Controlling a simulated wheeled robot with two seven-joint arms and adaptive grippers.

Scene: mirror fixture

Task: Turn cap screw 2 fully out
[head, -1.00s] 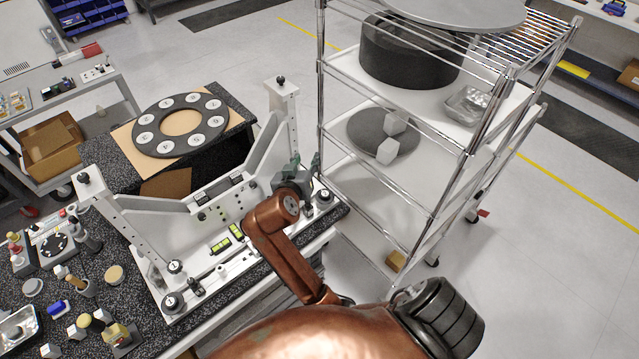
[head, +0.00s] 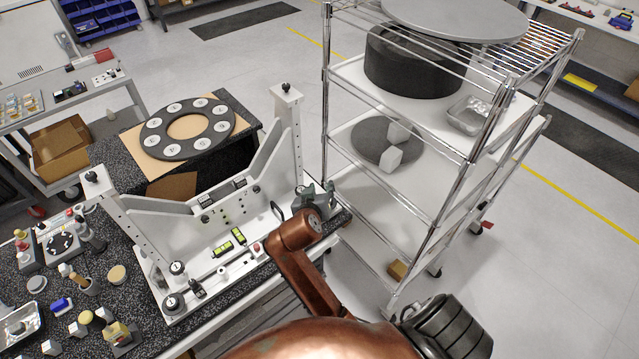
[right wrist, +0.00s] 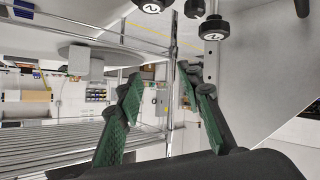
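The white mirror fixture (head: 215,235) stands on the dark speckled bench. Black cap screws (head: 177,268) sit at its left foot. My right gripper (head: 313,193), with green finger pads, is at the fixture's right foot and covers much of it. In the right wrist view my gripper (right wrist: 158,82) is open with nothing between its fingers. Two black knobs with round white numbered tops, a left one (right wrist: 153,6) and a right one (right wrist: 214,28), show beyond the fingertips, apart from them. Both labels look like 2, but are small. My left gripper is not in view.
A wire shelf cart (head: 400,190) stands close to the right of my right gripper. A dark ring with white discs (head: 160,143) lies behind the fixture. Small parts, including a blue block (head: 61,305), crowd the bench at left. Two upright posts (head: 287,120) rise from the fixture.

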